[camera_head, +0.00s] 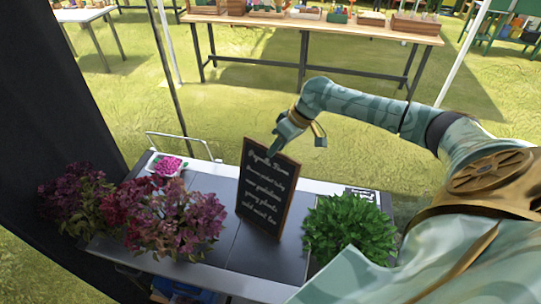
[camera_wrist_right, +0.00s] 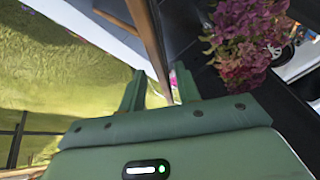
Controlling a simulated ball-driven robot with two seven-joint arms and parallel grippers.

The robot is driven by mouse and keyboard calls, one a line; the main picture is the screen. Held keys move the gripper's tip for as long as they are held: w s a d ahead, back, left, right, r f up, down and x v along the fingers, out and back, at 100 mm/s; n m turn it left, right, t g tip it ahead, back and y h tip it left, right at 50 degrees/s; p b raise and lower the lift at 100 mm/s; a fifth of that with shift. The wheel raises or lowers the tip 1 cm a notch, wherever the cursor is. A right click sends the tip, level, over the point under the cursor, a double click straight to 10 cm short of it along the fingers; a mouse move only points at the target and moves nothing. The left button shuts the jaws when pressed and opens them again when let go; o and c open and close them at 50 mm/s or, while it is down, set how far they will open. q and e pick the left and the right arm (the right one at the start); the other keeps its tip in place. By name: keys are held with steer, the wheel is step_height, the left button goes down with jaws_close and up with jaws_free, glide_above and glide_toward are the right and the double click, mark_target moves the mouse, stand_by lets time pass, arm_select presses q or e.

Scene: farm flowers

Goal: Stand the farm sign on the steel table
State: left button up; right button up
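The farm sign (camera_head: 266,190) is a dark chalkboard with white lettering and a wooden frame. It stands upright, leaning slightly, with its lower edge apparently on the dark top of the steel table (camera_head: 248,258), between the flowers and a green plant. My right gripper (camera_head: 297,143) is at the sign's upper right, one finger in front of the board and the other apart from it to the right. In the right wrist view, the sign's thin edge (camera_wrist_right: 150,45) runs between the spread fingers of the gripper (camera_wrist_right: 158,82). My left gripper is not in view.
Purple-red flowers (camera_head: 178,222) crowd the table's left part, with a pink bloom (camera_head: 167,165) behind. A leafy green plant (camera_head: 350,228) stands close right of the sign. A wooden table (camera_head: 330,27) with crates is farther back. Bare tabletop shows in front of the sign.

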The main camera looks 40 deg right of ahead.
steer(key=v, duration=0.6)
stand_by(0.4)
